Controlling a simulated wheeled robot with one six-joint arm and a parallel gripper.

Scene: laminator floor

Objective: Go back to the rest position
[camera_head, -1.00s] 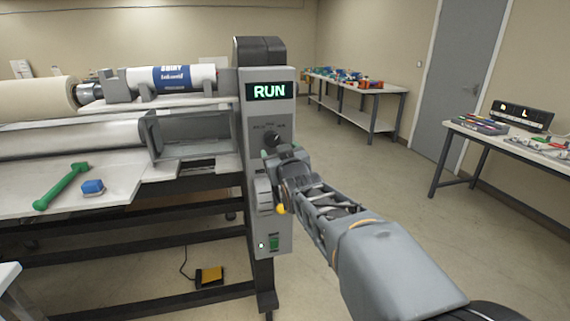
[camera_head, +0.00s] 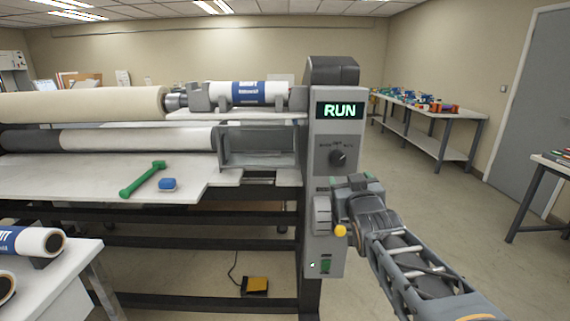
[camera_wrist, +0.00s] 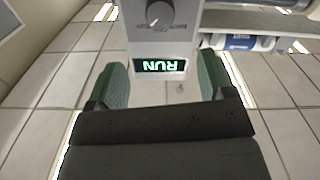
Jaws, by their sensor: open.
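My gripper (camera_head: 352,181) is raised in front of the laminator's control column (camera_head: 325,190), just below its rotary knob (camera_head: 338,158). In the wrist view my gripper (camera_wrist: 165,85) has its two green fingers wide apart with nothing between them. The column's display (camera_head: 340,110) reads RUN in green; it also shows upside down in the wrist view (camera_wrist: 160,65), beyond the fingertips. A yellow knob (camera_head: 340,231) and a green switch (camera_head: 325,266) are lower on the column. Part of the column is hidden behind my arm.
The laminator bed (camera_head: 90,176) carries a green tool (camera_head: 143,179) and a blue block (camera_head: 167,184). A table with film rolls (camera_head: 28,241) stands at front left. A bench (camera_head: 440,113) stands at back right. Open floor lies right of the column.

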